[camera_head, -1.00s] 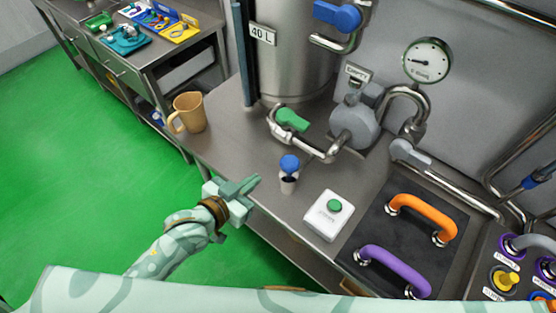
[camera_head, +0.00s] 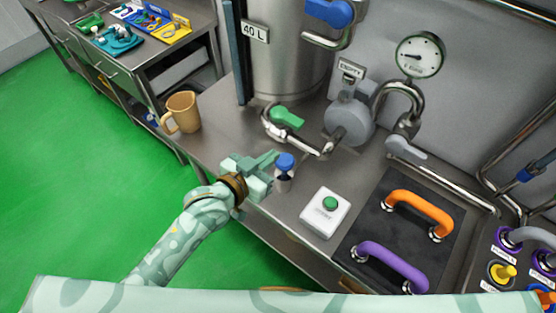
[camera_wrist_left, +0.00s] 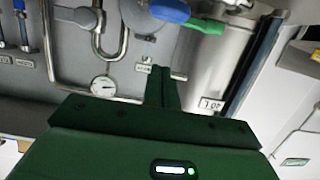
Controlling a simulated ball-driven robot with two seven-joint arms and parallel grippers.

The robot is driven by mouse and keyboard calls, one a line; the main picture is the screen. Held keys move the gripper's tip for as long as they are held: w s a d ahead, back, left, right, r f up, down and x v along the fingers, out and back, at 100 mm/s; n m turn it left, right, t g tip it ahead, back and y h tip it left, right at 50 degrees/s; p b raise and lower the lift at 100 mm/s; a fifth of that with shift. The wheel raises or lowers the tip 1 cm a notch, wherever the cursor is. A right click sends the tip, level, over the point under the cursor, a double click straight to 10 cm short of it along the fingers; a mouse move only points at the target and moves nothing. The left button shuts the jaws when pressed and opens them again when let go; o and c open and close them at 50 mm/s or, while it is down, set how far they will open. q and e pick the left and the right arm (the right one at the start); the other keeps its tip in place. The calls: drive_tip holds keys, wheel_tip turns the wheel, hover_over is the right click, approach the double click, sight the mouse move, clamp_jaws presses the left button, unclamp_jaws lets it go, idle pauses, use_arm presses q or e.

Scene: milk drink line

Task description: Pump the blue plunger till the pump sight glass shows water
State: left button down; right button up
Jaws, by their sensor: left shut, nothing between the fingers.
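The blue plunger (camera_head: 285,161) stands upright on its small pale base on the steel counter, its knob raised. My left gripper (camera_head: 274,158) is shut and empty, its fingertips close to the knob's left side; I cannot tell whether they touch. In the left wrist view the shut fingers (camera_wrist_left: 163,72) point toward the counter fittings, and a blue knob, likely the plunger (camera_wrist_left: 170,10), shows at the top edge. The grey pump (camera_head: 349,122) sits behind, with a small plate (camera_head: 351,69) that appears to read EMPTY above it. My right gripper is out of view.
A green-handled valve (camera_head: 287,117) on a pipe lies just behind the plunger. A white box with a green button (camera_head: 326,213) stands to its right. A tan jug (camera_head: 182,112) stands left. Orange (camera_head: 419,212) and purple (camera_head: 391,266) handles lie farther right.

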sight(278, 167)
use_arm(q)
drive_tip(key=x, duration=0.4)
wheel_tip(278, 167, down, 3)
drive_tip(key=shift+s+a+r+b, duration=0.1)
drive_tip(key=shift+b, duration=0.5)
drive_tip(key=shift+f, duration=0.6)
drive_tip(key=shift+f, duration=0.1)
wheel_tip(278, 167, down, 4)
drive_tip(key=shift+s+r+b, duration=0.1)
drive_tip(key=shift+b, duration=1.15)
